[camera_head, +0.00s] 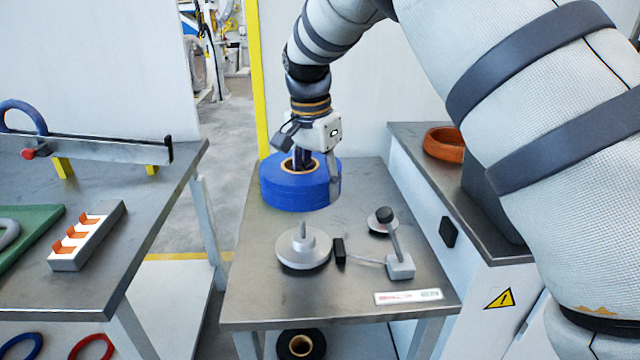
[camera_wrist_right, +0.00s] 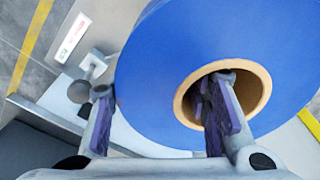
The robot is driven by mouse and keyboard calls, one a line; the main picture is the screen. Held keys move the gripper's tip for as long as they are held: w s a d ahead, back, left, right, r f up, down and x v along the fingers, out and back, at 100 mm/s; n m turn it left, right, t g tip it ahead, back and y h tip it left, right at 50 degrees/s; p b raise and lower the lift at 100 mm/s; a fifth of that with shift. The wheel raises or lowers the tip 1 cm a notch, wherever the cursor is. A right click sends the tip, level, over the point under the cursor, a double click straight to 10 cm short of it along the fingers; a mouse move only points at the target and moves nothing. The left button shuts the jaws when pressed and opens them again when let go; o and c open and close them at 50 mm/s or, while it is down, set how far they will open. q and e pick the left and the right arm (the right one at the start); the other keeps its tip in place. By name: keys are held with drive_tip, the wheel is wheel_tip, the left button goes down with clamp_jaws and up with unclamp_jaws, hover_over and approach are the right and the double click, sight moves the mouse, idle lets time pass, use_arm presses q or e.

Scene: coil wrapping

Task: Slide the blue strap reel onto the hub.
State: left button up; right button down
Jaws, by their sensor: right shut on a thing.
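The blue strap reel (camera_head: 283,194) is at the back of the small metal table, flat side up, with a tan core ring. It also fills much of the right wrist view (camera_wrist_right: 165,60). My right gripper (camera_head: 318,174) is shut on the reel's wall from above. In the right wrist view, one finger of my right gripper (camera_wrist_right: 162,115) is inside the core hole and the other is outside the rim. I cannot tell whether the reel touches the table. The hub (camera_head: 303,250), a grey disc with an upright pin, stands in front of the reel, apart from it.
A lever with a dark knob (camera_head: 385,215) and a black block (camera_head: 339,251) stand right of the hub. An orange ring (camera_head: 443,144) lies on the right cabinet. The left bench (camera_head: 150,215) holds a white tray (camera_head: 88,236). A dark reel (camera_head: 300,345) sits below the table.

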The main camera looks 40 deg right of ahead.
drive_tip(key=shift+w+d+r, duration=0.1)
drive_tip(key=shift+r, duration=0.05)
drive_tip(key=shift+f, duration=2.95)
drive_tip(key=shift+f+b, duration=0.35)
drive_tip(key=shift+f, duration=3.1)
drive_tip(key=c, duration=0.8)
unclamp_jaws()
drive_tip(key=r, duration=0.4)
drive_tip(key=a+r, duration=0.1)
drive_tip(key=r, duration=0.7)
drive_tip(key=shift+s+a, duration=0.2)
drive_tip(key=shift+s, duration=0.2)
